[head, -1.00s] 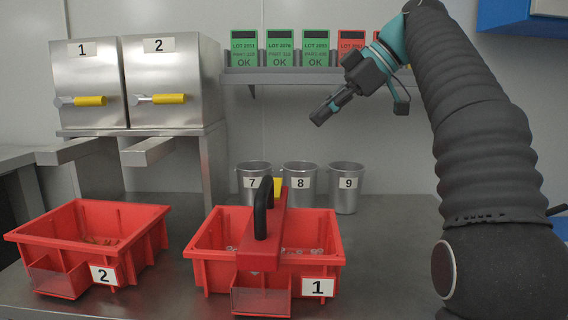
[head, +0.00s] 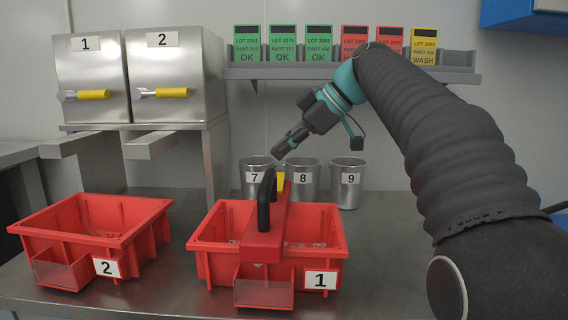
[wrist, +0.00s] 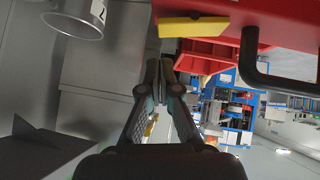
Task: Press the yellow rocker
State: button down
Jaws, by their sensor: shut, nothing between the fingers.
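The yellow rocker (head: 281,177) shows as a small patch at the far end of a red bridge (head: 262,246) with a black handle (head: 266,199), which spans red bin 1. The bridge hides part of the rocker. In the wrist view the rocker is a yellow bar (wrist: 193,27) on the red face, above the fingertips in the picture. My gripper (head: 280,153) is shut and empty, just above the rocker in the head view and apart from it. Its closed fingers also show in the wrist view (wrist: 159,72).
Red bin 2 (head: 60,222) is at left. Two steel boxes (head: 165,65) with yellow handles and a card shelf (head: 345,73) are at the back.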

jog(key=f, duration=0.2)
jog(key=shift+w+d+f, duration=0.25)
jog(key=shift+w+f, duration=0.05)
jog(key=shift+a+f, duration=0.1)
jog(key=shift+w+f+b, duration=0.5)
jog(key=shift+w+f, duration=0.1)
jog(key=shift+f, duration=0.15)
jog(key=shift+s+r, duration=0.1)
jog(key=shift+r, duration=0.2)
jog(key=shift+r+p, duration=0.7)
jog(key=shift+p, duration=0.15)
